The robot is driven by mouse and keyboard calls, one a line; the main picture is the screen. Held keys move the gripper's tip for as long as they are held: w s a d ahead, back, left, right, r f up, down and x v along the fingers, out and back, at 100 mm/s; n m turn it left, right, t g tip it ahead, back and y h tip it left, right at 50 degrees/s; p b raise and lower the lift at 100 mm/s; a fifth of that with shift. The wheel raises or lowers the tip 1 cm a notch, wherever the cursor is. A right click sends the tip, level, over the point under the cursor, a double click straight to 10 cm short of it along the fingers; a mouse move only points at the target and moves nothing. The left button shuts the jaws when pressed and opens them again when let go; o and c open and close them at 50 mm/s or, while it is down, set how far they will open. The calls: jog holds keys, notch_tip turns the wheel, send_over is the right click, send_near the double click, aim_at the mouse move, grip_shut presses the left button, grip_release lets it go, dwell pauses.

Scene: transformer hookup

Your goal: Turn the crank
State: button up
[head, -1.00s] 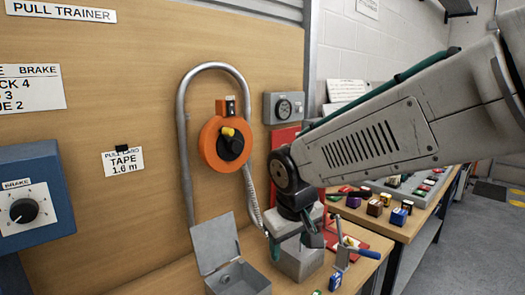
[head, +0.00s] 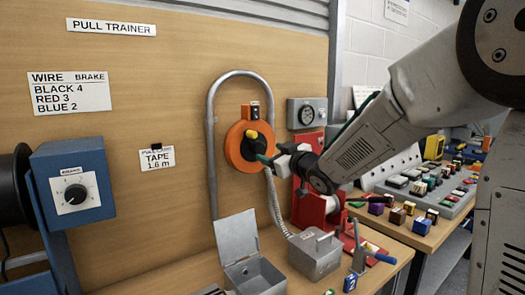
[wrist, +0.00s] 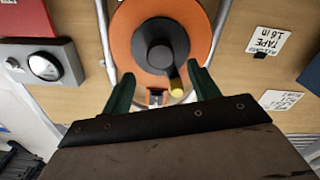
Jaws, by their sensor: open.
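The orange disc (head: 238,158) is mounted on the wooden panel. Its black crank hub (head: 255,145) carries a yellow knob (head: 252,134), which sits at the upper left of the hub. In the wrist view the orange disc (wrist: 124,42) and black hub (wrist: 160,45) fill the upper middle, with the yellow knob (wrist: 176,87) pointing down. My gripper (head: 266,157) is at the right front of the hub. Its green fingers (wrist: 163,84) are open, with the knob between them in the picture, nearer the right finger. I see no contact; the depth gap is unclear.
A grey pipe loop (head: 211,150) surrounds the disc. A gauge box (head: 307,112) is on its right. An open grey box (head: 250,270) and a blue-handled tool (head: 380,257) are on the bench below. A blue brake box (head: 75,185) is at left.

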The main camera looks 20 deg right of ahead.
aim_at(260, 149)
jog(key=x, duration=0.6)
grip_shut()
jog(key=shift+a, duration=0.1)
